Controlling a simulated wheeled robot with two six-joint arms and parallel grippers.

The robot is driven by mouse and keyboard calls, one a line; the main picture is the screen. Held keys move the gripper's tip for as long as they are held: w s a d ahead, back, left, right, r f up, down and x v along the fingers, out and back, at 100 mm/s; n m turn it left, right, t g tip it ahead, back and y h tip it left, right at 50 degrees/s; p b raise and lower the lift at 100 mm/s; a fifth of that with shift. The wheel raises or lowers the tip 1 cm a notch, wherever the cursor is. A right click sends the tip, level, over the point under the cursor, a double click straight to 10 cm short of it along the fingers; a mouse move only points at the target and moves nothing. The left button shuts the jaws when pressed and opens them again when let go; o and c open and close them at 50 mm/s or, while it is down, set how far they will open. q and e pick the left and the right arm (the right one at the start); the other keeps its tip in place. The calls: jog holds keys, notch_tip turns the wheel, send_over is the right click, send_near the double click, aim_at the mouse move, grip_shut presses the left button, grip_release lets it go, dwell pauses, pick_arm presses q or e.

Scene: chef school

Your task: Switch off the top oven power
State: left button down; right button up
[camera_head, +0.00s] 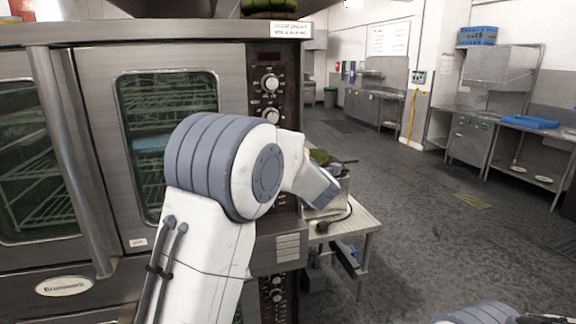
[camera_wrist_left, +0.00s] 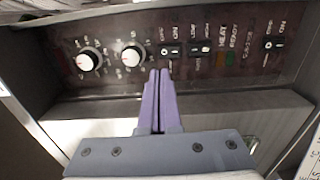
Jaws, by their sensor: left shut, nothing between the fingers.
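The top oven (camera_head: 95,95) fills the left of the head view, with its dark control panel (camera_head: 288,62) on the right side. In the left wrist view the panel (camera_wrist_left: 100,88) spans the upper part. It has two round knobs (camera_wrist_left: 89,60), two middle rocker switches (camera_wrist_left: 170,51), two small lamps and a lone rocker switch (camera_wrist_left: 273,43) at the right, marked ON. My left gripper (camera_wrist_left: 160,73) is shut and empty, its purple fingertips pointing at the panel below the first middle switch. I cannot tell whether they touch. In the head view my arm hides it.
A second control panel (camera_head: 276,296) sits below, on the lower oven. A small metal table (camera_head: 358,222) with items on it stands right of the oven. The floor (camera_head: 430,205) further right is open. Steel counters (camera_head: 475,140) stand along the far wall.

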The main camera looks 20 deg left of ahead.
pick_arm(q)
jog(key=shift+b+v, duration=0.3)
jog(key=shift+v, duration=0.85)
jog(key=s+d+f+m+g+h, duration=0.1)
jog(key=s+d+f+m+h, duration=0.2)
jog(key=d+m+h, duration=0.35)
jog(key=s+d+f+m+h, duration=0.3)
jog(key=d+m, duration=0.1)
jog(key=d, duration=0.6)
jog(key=s+d+f+m+g+h, duration=0.1)
jog(key=s+d+f+m+h, duration=0.2)
jog(key=d+m+h, duration=0.4)
jog(key=s+d+f+m+g, duration=0.3)
jog(key=s+f+m+g, duration=0.15)
jog(key=s, duration=0.65)
jog(key=s+d+f+m+g, duration=0.2)
jog(key=s+f+m+g, duration=0.25)
jog(key=s, duration=0.65)
jog(key=s+a+f+m+g+y, duration=0.1)
jog(key=s+a+f+m+y, duration=0.1)
jog(key=s, duration=0.4)
jog(key=s+a+f+m+g+y, duration=0.2)
jog(key=s+a+f+m, duration=0.1)
jog(key=s, duration=0.3)
jog(key=shift+a+m+b, duration=0.4)
jog(key=shift+a+m, duration=0.3)
jog(key=shift+m, duration=0.05)
jog(key=shift+s, duration=0.15)
